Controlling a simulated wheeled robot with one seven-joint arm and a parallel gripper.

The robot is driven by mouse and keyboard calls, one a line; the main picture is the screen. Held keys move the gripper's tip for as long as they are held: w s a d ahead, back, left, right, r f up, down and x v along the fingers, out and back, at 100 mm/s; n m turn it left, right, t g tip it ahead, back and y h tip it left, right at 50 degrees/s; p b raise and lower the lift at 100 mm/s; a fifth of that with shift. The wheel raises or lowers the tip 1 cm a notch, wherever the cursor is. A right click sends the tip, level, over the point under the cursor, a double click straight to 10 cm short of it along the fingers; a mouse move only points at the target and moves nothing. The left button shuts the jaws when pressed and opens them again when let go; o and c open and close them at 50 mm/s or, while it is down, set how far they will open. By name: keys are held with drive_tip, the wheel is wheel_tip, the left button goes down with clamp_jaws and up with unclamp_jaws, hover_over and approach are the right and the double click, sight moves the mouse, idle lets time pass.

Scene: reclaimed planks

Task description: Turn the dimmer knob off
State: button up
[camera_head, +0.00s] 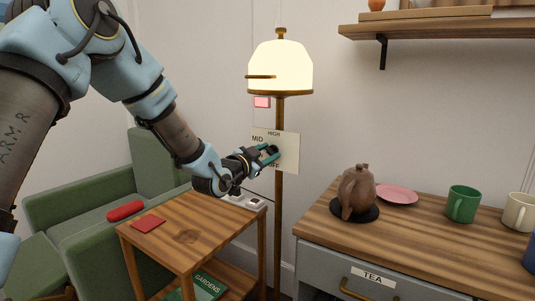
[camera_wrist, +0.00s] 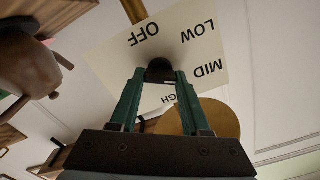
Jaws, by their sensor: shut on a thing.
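The wrist view shows the plate (camera_wrist: 240,100) upside down, with OFF, LOW, MID and part of HIGH. The dark dimmer knob (camera_wrist: 160,71) sits at the plate's middle. My gripper (camera_head: 270,154) reaches it from the left. In the wrist view, the green fingers of my gripper (camera_wrist: 158,82) are closed on the knob from both sides. The knob's pointer mark cannot be made out. The lamp (camera_head: 281,70) glows brightly.
A small wooden side table (camera_head: 185,228) with a red square stands below my arm, beside a green armchair (camera_head: 85,195). On the right, a wooden-topped cabinet (camera_head: 420,235) holds a brown teapot (camera_head: 357,190), a pink plate and mugs. A shelf hangs above it.

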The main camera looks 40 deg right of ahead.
clamp_jaws()
drive_tip(key=n+b, duration=0.2)
drive_tip(key=n, duration=0.1)
drive_tip(key=shift+w+f+n, duration=0.1)
drive_tip(key=shift+n, duration=0.3)
drive_tip(key=n, duration=0.3)
drive_tip(key=shift+n+b, duration=0.35)
drive_tip(key=shift+n, duration=0.05)
drive_tip(key=n, duration=0.3)
drive_tip(key=shift+w+n, duration=0.1)
drive_tip(key=shift+n, duration=0.2)
drive_tip(key=n, duration=0.6)
drive_tip(key=shift+p, duration=0.3)
drive_tip(key=n, duration=0.6)
drive_tip(key=shift+n+p, duration=0.3)
drive_tip(key=shift+p, duration=0.1)
